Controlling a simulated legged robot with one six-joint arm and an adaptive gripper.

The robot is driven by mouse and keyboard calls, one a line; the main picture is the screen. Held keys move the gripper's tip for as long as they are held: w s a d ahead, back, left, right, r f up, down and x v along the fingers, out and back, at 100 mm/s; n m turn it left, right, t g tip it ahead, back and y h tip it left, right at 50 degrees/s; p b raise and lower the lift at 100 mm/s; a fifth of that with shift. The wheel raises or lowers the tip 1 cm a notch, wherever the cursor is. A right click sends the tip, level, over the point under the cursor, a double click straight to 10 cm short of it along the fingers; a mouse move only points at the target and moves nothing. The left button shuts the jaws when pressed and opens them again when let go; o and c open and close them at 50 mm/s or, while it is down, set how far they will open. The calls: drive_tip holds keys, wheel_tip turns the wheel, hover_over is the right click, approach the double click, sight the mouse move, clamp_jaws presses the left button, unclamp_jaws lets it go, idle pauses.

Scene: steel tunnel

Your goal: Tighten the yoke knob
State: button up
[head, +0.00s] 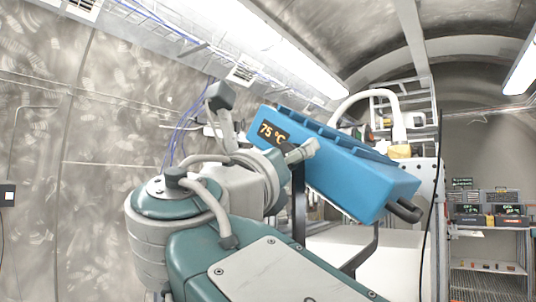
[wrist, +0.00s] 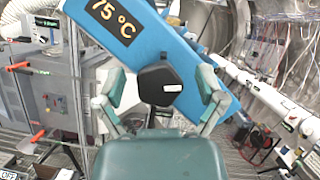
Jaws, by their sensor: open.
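A blue box (head: 350,172) with a lit "75 °C" display hangs tilted on a black yoke bracket (head: 299,200), its right end lower. The box also fills the upper middle of the wrist view (wrist: 145,45). A black yoke knob (wrist: 160,85) sits in front of the box in the wrist view. My gripper (wrist: 161,80) is open, one finger left and one right of the knob, with visible gaps on both sides. I cannot tell how deep the fingers reach around it. In the head view my arm hides the knob, and my gripper (head: 300,151) is against the box's near side.
A grey cabinet (wrist: 45,85) with red-handled parts stands left in the wrist view. A white pipe (wrist: 265,95) runs along the right. A shelf with instruments (head: 490,220) stands far right in the head view. The tunnel wall (head: 80,130) is at left.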

drive_tip(key=shift+a, duration=0.2)
drive_tip(key=c, duration=1.2)
drive_tip(key=shift+o, duration=0.2)
drive_tip(key=shift+m+h, duration=0.4)
drive_tip(key=shift+m, duration=0.3)
drive_tip(key=m+g+h, duration=0.1)
drive_tip(key=m, duration=0.2)
drive_tip(key=m+g+h, duration=0.1)
drive_tip(key=m, duration=0.2)
drive_tip(key=shift+f+g+h, duration=0.1)
drive_tip(key=shift+g+h, duration=0.2)
drive_tip(key=m+g+h, duration=0.1)
drive_tip(key=m, duration=0.3)
drive_tip(key=m+g, duration=0.2)
drive_tip(key=m, duration=0.1)
drive_tip(key=shift+d+m+g+h, duration=0.1)
drive_tip(key=shift+m+g+h, duration=0.2)
drive_tip(key=shift+m+h, duration=0.1)
drive_tip(key=m+g, duration=0.1)
drive_tip(key=m, duration=0.2)
drive_tip(key=m+g, duration=0.1)
drive_tip(key=m, duration=0.2)
drive_tip(key=shift+f+g, duration=0.15)
drive_tip(key=shift+g, duration=0.15)
drive_tip(key=shift+s+f+m+g+y, duration=0.1)
drive_tip(key=shift+m+g+y, duration=0.25)
drive_tip(key=shift+m, duration=0.9)
drive_tip(key=shift+m+g+y, duration=0.25)
drive_tip(key=shift+m+y, duration=0.1)
drive_tip(key=shift+m, duration=0.9)
